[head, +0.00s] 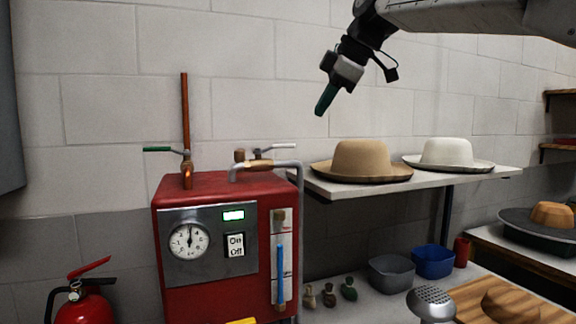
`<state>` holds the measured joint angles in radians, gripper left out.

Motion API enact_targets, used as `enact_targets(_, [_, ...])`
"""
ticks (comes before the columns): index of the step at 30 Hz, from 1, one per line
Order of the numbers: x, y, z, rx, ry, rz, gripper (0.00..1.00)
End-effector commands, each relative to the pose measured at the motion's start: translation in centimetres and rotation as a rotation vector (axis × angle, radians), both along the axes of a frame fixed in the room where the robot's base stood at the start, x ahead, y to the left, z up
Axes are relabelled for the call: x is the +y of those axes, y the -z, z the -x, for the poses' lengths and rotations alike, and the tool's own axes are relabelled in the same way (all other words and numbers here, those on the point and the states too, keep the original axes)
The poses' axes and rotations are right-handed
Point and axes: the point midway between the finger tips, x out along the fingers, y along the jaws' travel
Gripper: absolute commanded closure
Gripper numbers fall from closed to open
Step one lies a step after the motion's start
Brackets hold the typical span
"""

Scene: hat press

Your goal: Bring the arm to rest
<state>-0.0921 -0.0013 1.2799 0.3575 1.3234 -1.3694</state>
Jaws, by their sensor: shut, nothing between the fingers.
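My gripper (325,102) hangs from my arm in the upper middle of the head view. Its green fingers are together, pointing down and slightly left, with nothing between them. It is in the air in front of the wall, above and left of a tan hat, touching nothing. My arm reaches in from the upper right.
A red boiler (230,187) with gauge, switch and valve levers stands at centre left. A tan hat (362,160) and white hat (448,152) sit on a shelf (330,188). Below are grey (391,273) and blue (433,262) bowls. A fire extinguisher (85,305) stands lower left.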

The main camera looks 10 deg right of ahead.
Motion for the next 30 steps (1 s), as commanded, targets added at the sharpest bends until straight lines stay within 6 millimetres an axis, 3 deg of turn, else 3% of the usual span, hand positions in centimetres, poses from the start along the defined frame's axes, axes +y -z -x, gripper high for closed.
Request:
enact_targets(5, [-0.2,0.3,-0.1,0.045,0.101,-0.048,1.0])
enact_targets(9, [-1.0,4.8,0.3,0.192,0.29,-0.094,1.0])
enact_targets(14, [-3.0,10.9,4.4,0.363,0.562,-0.126,1.0])
enact_targets(17, [-4.6,15.0,8.4,0.456,0.744,-0.134,1.0])
enact_targets(24, [-9.0,26.0,21.8,0.612,1.191,-0.121,1.0])
enact_targets(27, [-10.5,30.4,27.4,0.64,1.327,-0.104,1.0])
enact_targets(30, [-11.4,33.7,31.7,0.645,1.392,-0.088,1.0])
